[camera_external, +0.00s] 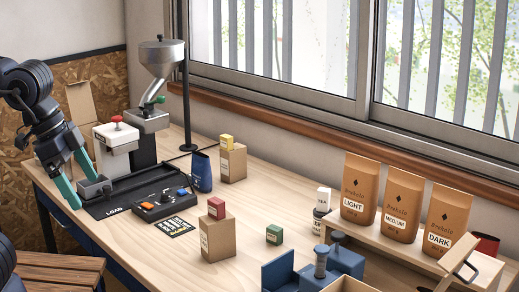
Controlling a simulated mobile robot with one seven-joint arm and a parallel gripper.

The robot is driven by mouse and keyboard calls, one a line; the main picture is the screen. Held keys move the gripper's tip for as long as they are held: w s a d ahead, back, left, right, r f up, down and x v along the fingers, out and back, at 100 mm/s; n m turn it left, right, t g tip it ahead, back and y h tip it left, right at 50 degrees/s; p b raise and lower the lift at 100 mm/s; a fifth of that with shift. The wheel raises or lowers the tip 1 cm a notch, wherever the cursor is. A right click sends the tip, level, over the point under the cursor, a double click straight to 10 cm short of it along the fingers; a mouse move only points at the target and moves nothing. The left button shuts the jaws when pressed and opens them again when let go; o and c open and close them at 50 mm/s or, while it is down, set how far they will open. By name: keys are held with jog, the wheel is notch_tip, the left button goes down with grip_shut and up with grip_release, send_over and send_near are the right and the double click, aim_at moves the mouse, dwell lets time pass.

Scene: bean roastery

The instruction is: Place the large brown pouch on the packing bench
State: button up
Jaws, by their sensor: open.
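Three large brown pouches stand upright on a raised wooden shelf (387,240) at the right: one labelled LIGHT (360,188), one MEDIUM (402,205) and one DARK (446,219). They look alike in size, so I cannot tell which is the task's pouch. A long light wooden bench (180,238) fills the middle; no label shows whether it is the packing bench. My gripper (86,193) has teal fingers, open and apart, at the bench's left end beside the black LOAD machine. It is far from the pouches and holds nothing visible.
A hopper grinder (162,62) and thin black post stand behind the machine. Brown boxes (217,238) (233,165) carry small red and yellow boxes.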

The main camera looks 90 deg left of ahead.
jog(key=shift+m, duration=0.4)
jog(key=s+f, duration=0.1)
jog(key=s, duration=0.1)
jog(key=s+d+f, duration=0.1)
jog(key=s+f, duration=0.1)
jog(key=shift+s+f, duration=0.25)
jog(key=shift+f, duration=0.05)
dwell(0.7)
